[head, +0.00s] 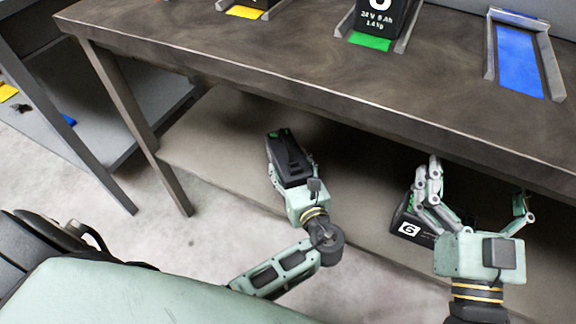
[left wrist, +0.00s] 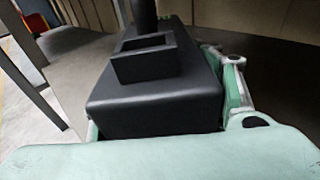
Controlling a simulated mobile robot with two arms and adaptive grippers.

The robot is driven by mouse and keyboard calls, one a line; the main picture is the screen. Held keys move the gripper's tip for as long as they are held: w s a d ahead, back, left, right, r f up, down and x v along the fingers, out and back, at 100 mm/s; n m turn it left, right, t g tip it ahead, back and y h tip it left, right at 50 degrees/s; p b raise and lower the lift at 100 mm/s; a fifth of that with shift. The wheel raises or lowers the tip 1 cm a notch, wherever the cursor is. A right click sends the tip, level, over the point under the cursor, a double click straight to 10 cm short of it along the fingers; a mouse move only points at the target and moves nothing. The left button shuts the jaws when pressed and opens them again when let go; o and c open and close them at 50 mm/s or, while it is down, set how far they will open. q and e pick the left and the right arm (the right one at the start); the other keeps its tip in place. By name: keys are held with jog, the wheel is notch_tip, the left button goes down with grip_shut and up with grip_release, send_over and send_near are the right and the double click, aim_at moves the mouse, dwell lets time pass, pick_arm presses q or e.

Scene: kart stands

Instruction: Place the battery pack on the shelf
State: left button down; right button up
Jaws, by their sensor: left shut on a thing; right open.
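A black battery pack (head: 287,155) with a small green mark at its far end is in my left gripper (head: 291,178), whose fingers are shut on its sides. The pack also fills the middle of the left wrist view (left wrist: 155,95). It is over the brown lower shelf (head: 215,135), under the bench top; I cannot tell whether it touches the shelf. My right gripper (head: 480,185) is open, with its fingers spread. A second black pack (head: 407,228) with a white G label is beside and partly behind the right gripper's left finger.
The bench top (head: 250,52) overhangs the lower shelf. On it are a yellow bay (head: 245,12), a green bay (head: 370,41) with a black 24 V pack (head: 379,18), and an empty blue bay (head: 520,62). A metal leg (head: 135,110) stands left of the left gripper.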

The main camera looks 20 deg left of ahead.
aim_at(296, 181)
pick_arm(q)
jog(key=shift+w+r, duration=0.1)
jog(key=shift+r, duration=0.15)
pick_arm(e)
jog(key=shift+s+r, duration=0.1)
jog(key=shift+r, duration=0.2)
pick_arm(q)
jog(key=c, duration=1)
grip_release()
jog(key=shift+f, duration=0.3)
jog(key=shift+c, duration=0.2)
jog(key=o, duration=0.6)
jog(key=shift+r, duration=0.1)
